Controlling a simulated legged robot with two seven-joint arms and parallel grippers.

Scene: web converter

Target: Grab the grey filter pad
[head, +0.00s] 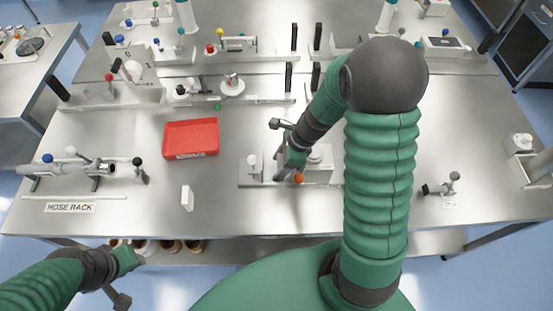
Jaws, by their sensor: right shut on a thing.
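My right gripper (284,146) reaches down over a low metal fixture (258,178) at the middle of the bench. It is shut on a small grey piece (296,158) that looks like the grey filter pad. The arm and the dark fingers partly cover this piece, and I cannot tell whether it touches the fixture. My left gripper (121,300) hangs low at the bottom left, off the bench's front edge, away from everything. Its jaws are too small and angled to read.
The fixture carries a white knob (252,160) and an orange knob (298,178). A red tray (191,138) and a white block (187,198) stand to the left. A hose rack holds a grey tube (70,170) at far left. Bare bench lies between them.

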